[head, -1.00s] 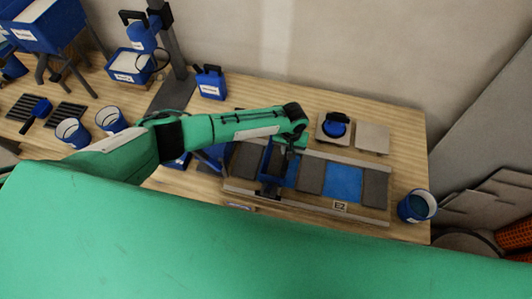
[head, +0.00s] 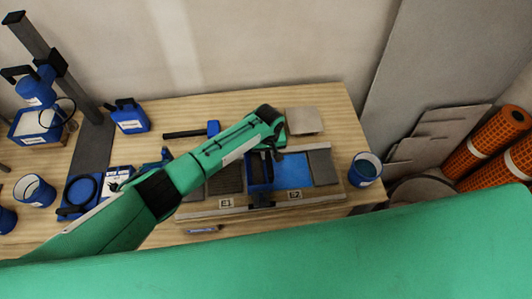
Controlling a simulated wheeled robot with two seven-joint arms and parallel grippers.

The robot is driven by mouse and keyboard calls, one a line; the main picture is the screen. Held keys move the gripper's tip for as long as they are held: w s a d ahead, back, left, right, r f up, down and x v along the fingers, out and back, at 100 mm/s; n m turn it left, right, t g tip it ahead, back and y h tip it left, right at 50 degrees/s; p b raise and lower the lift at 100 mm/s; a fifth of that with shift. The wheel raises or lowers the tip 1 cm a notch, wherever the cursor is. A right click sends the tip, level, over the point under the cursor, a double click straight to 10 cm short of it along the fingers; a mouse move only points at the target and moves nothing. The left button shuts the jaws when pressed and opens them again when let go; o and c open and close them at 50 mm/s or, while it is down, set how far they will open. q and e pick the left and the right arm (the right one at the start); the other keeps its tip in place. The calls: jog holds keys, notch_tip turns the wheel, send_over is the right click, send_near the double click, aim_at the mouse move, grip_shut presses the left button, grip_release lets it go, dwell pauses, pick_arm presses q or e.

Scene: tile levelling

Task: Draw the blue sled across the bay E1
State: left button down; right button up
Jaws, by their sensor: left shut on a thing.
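My left gripper (head: 270,152) is shut on the blue sled (head: 260,174), and my arm hides part of both. The sled stands on the framed tile bed, at the left side of the blue bay E2 (head: 293,173). Bay E1 is left of the sled, above the "E1" label (head: 227,203); its visible surface (head: 224,181) is dark grey, and the arm covers some of it. A dark grey tile (head: 323,166) lies right of E2. My right gripper is out of view.
A loose light tile (head: 304,121) lies behind the bed. A blue bucket (head: 365,169) stands at the table's right end. A small item (head: 203,231) shows at the front edge.

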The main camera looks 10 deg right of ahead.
pick_arm(q)
jog(key=c, duration=1.3)
grip_release()
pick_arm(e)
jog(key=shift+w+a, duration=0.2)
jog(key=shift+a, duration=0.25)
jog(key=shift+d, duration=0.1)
pick_arm(q)
jog(key=shift+r, duration=0.5)
notch_tip(320, 180, up, 13)
jog(key=shift+f+b, duration=0.1)
jog(key=shift+b, duration=0.95)
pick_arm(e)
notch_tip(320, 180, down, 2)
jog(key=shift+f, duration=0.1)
